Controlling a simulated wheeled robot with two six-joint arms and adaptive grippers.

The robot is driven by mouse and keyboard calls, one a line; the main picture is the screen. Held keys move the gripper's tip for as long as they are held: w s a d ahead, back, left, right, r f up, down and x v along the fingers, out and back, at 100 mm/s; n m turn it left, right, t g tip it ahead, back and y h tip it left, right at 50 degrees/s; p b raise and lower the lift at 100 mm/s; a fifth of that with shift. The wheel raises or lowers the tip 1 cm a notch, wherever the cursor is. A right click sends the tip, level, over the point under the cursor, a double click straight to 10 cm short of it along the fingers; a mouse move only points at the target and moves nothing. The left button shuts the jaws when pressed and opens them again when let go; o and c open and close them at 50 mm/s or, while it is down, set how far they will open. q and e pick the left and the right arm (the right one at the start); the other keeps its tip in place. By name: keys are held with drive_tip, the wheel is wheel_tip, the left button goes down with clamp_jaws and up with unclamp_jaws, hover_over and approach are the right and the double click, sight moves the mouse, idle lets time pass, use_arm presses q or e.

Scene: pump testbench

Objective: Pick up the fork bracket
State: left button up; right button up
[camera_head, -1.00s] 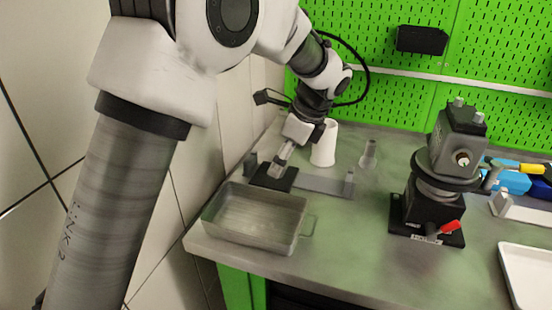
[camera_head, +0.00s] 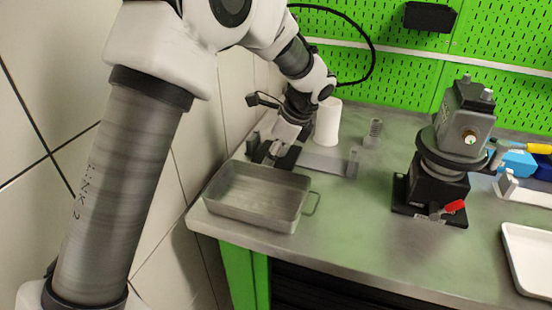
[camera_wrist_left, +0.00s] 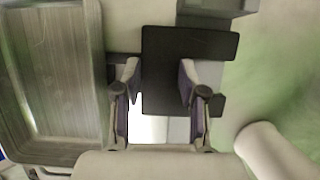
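A grey bracket-like piece (camera_head: 325,161) with upright ends lies on the bench behind the metal tray. I take it for the fork bracket but cannot be sure. A flat black plate (camera_head: 290,157) is at its left part, partly hidden by my gripper. My left gripper (camera_head: 273,152) points down over the plate. In the left wrist view the fingers (camera_wrist_left: 160,85) are apart, with the black plate (camera_wrist_left: 190,55) beneath and between them and no clear grip on anything. A grey block (camera_wrist_left: 215,8) shows at the top edge there. My right gripper is not in view.
The metal tray (camera_head: 258,215) stands close in front of my left gripper. A white cylinder (camera_head: 328,122) stands just behind it. A small grey spring-like part (camera_head: 373,133) and the pump stand (camera_head: 430,195) are to the right. A tiled wall borders the left.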

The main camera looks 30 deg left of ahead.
use_arm(q)
drive_tip(key=shift+f, duration=0.1)
clamp_jaws()
drive_tip(key=shift+r, duration=0.3)
wheel_tip(320, 180, up, 17)
drive_tip(key=p, duration=0.2)
drive_tip(key=shift+r+p, duration=0.2)
drive_tip(key=shift+p, duration=0.15)
drive_tip(key=shift+f, duration=0.1)
